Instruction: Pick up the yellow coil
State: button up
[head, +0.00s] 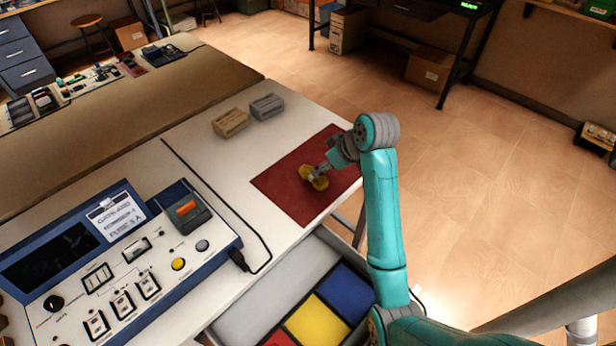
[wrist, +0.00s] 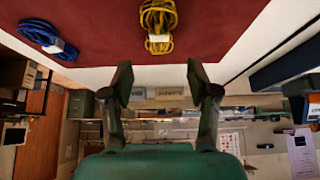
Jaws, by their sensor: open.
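I cannot tell how high the fingertips are above the mat.
A blue coil (wrist: 45,38) with a pale band lies on the mat, left of the yellow one in the wrist view. An open drawer below has blue (head: 345,292), yellow (head: 318,322) and red (head: 279,339) compartments.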

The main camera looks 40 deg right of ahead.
jog(key=shift+x, duration=4.1)
jog(key=shift+s+d+f, duration=0.1)
jog(key=shift+s+f, duration=0.05)
grip_shut()
